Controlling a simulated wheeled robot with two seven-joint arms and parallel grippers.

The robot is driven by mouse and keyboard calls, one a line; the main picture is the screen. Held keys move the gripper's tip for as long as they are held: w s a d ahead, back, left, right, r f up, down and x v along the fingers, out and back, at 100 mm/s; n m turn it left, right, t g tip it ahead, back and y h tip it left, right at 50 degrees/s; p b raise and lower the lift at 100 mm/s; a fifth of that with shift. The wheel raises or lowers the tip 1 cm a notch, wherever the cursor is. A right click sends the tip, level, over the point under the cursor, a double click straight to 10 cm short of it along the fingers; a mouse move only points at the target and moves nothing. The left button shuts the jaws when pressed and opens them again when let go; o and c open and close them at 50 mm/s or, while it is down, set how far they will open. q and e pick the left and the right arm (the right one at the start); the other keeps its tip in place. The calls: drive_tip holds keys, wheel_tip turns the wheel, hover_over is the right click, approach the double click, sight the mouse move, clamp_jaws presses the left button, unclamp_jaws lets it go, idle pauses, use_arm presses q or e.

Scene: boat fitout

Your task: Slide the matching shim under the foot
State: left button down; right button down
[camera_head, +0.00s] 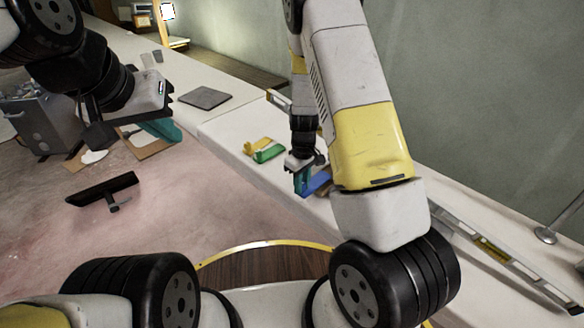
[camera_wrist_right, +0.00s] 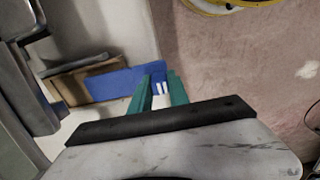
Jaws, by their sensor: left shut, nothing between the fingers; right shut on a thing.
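My right gripper (camera_head: 303,181) has teal fingers shut on a blue shim (camera_head: 319,182) at the edge of the white bench, partly behind my forearm. In the right wrist view the fingers (camera_wrist_right: 158,92) grip the right end of the blue shim (camera_wrist_right: 115,80), near its white stripes. The shim's far end reaches left beside a brown wooden piece (camera_wrist_right: 68,82). A yellow shim (camera_head: 258,144) and a green shim (camera_head: 269,153) lie together on the bench. My left gripper (camera_head: 162,130) is shut and empty at the left. I cannot clearly identify the foot.
A grey metal part (camera_wrist_right: 22,85) stands at the left of the wrist view, close to the shim. A spirit level (camera_head: 492,252) lies along the bench at right. A dark pad (camera_head: 205,97) lies further back. A black tool (camera_head: 103,190) is on the pinkish surface.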

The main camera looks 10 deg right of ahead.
sight(316, 182)
drive_tip(key=shift+w+d+f, duration=0.1)
drive_tip(key=shift+w+d, duration=1)
drive_tip(key=shift+d, duration=0.3)
drive_tip(key=shift+w+d+f, duration=0.1)
drive_tip(key=shift+w+d, duration=0.95)
drive_tip(key=shift+d, duration=0.3)
drive_tip(key=c, duration=1.2)
unclamp_jaws()
drive_tip(key=shift+o, duration=0.2)
